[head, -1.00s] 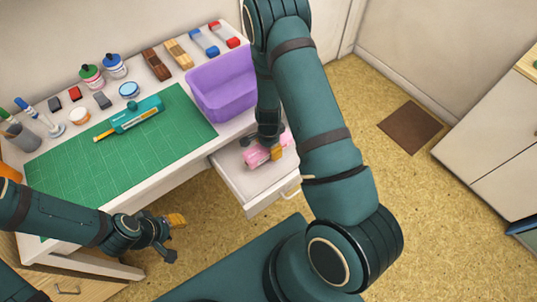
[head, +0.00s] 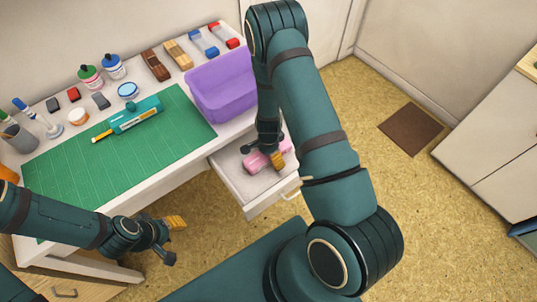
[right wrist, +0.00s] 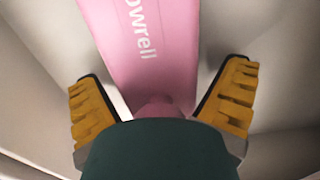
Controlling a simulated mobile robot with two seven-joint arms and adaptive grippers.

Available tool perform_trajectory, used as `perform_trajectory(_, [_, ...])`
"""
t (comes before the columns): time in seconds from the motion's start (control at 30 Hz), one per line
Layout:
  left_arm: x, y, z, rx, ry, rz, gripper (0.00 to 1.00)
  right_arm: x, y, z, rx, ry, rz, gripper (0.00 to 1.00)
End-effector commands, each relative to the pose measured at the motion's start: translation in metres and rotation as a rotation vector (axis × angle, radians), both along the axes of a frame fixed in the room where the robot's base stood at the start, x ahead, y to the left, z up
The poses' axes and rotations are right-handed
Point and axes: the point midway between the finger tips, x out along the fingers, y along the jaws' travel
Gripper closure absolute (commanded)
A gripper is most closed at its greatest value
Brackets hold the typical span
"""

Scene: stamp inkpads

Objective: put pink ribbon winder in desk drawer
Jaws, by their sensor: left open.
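The pink ribbon winder (head: 256,164) lies inside the pulled-out desk drawer (head: 262,201). In the right wrist view the pink winder (right wrist: 125,30) shows white lettering ending in "owrell". My right gripper (head: 263,155) is down over the drawer at the winder. In the right wrist view its two yellow finger pads (right wrist: 165,105) stand apart on either side of the winder, with gaps between pads and winder. My left gripper (head: 172,240) is open and empty, in front of the desk and away from the drawer.
A purple bin (head: 220,92) stands on the desk beside the drawer. A green cutting mat (head: 120,165) carries a teal tool (head: 138,114). Inkpads, bottles and brushes line the desk's back. The floor to the right is clear around a brown mat (head: 410,129).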

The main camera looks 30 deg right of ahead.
Motion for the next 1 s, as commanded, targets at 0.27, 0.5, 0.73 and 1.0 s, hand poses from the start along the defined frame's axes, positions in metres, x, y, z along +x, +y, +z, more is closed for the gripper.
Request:
perform_trajectory(0.27, [-0.001,0.000,0.006,0.000,0.002,-0.001,0.61,0.001,0.000,0.011,-0.001,-0.002,0.000,0.04])
perform_trajectory(0.5, [-0.003,0.000,0.019,-0.001,0.008,-0.002,0.61,0.001,0.000,0.059,0.000,-0.003,0.000,0.04])
perform_trajectory(0.73, [-0.004,-0.001,0.030,-0.002,0.010,-0.001,0.61,0.001,0.000,0.102,-0.001,-0.003,0.001,0.04])
perform_trajectory(1.0, [-0.002,0.000,0.034,-0.001,0.005,0.002,0.61,-0.003,0.003,0.121,0.004,0.001,0.025,0.04])
